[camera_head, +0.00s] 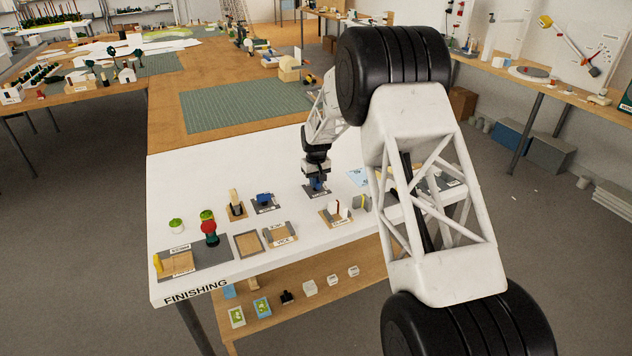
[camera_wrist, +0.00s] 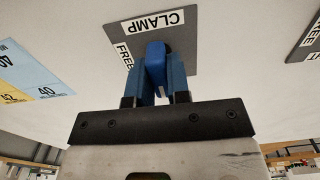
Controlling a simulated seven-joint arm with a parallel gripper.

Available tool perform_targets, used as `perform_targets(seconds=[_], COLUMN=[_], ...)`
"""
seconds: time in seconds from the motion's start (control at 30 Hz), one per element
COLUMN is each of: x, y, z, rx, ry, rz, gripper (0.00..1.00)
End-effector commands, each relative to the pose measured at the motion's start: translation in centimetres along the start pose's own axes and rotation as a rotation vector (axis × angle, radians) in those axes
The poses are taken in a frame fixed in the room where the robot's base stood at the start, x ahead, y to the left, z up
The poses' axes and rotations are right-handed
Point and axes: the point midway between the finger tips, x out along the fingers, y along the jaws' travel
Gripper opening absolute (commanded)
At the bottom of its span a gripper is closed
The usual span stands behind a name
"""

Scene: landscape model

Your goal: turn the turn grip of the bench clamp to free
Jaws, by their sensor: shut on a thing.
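The bench clamp's blue turn grip (camera_wrist: 156,62) stands on a grey plate (camera_wrist: 185,38) with the white labels CLAMP and FREE. The grip's near end points between the fingers, and the FREE label is partly hidden behind a finger. My gripper (camera_wrist: 155,75) is shut on the turn grip, one finger on each side. In the head view my gripper (camera_head: 317,180) is low over the white table, with the blue grip and its plate (camera_head: 311,194) mostly under it. I cannot tell exactly which label the grip points to.
A blue part (camera_head: 264,198) on a grey plate stands to the left. A small white-and-brown fixture (camera_head: 337,211) stands close to the right. My own arm hides the table's right side.

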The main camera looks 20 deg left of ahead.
Motion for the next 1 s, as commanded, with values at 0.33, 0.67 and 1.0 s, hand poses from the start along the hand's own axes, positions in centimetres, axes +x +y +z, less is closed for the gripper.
perform_targets(seconds=[0.33, 0.67, 1.0], x=[0.05, -0.04, -0.06], y=[-0.01, 0.00, 0.00], z=[0.02, -0.03, -0.03], rx=[0.153, 0.437, 0.761], ry=[0.000, 0.001, 0.001], rz=[0.000, 0.000, 0.000], gripper=[0.00, 0.00, 0.00])
